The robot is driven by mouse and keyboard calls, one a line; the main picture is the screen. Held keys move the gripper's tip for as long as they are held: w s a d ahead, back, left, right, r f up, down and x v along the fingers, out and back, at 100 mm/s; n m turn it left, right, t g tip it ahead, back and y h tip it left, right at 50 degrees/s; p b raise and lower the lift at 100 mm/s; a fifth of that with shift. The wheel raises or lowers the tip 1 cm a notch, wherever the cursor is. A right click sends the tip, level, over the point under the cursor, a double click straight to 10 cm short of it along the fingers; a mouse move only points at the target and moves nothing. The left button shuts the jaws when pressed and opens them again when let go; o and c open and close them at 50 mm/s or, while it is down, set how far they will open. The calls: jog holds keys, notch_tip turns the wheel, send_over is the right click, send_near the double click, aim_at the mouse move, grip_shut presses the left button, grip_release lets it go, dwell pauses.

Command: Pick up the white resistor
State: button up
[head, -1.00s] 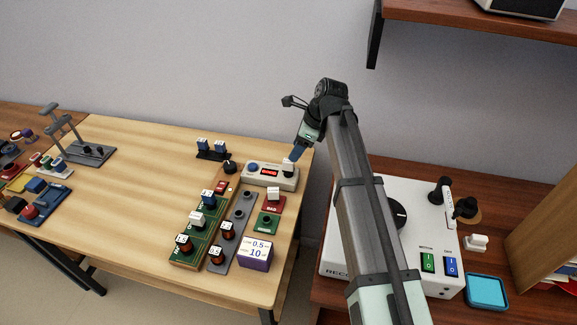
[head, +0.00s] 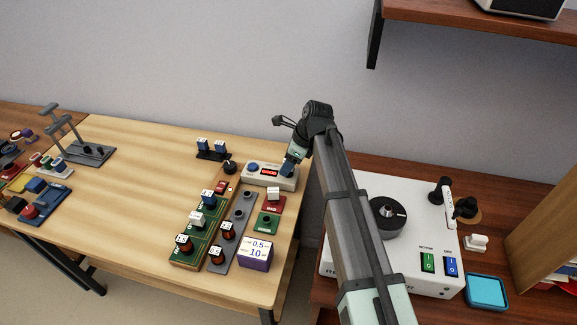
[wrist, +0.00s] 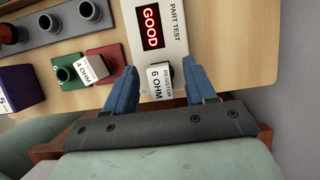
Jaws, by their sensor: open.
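A white resistor block marked 6 OHM (wrist: 160,84) sits at the end of the grey part tester (head: 258,180), whose red display reads GOOD in the wrist view (wrist: 151,26). My gripper (head: 287,171) is open, with its two blue fingers (wrist: 160,70) on either side of this block in the wrist view. I cannot tell whether they touch it. In the head view the block is hidden behind my gripper. Another white block, marked 4 OHM (wrist: 92,68), sits on a red base (head: 275,203). A further white block (head: 196,218) stands on the green board (head: 190,258).
A green socket base (head: 267,224), a grey strip with sockets (head: 233,225) and a purple box (head: 255,256) stand close in front of the tester. A black stand with blue parts (head: 213,154) is behind. The white record player (head: 390,260) is right, under my arm. The table's left middle is clear.

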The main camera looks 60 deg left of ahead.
jog(key=shift+c, duration=0.4)
grip_shut()
jog(key=shift+r, duration=0.1)
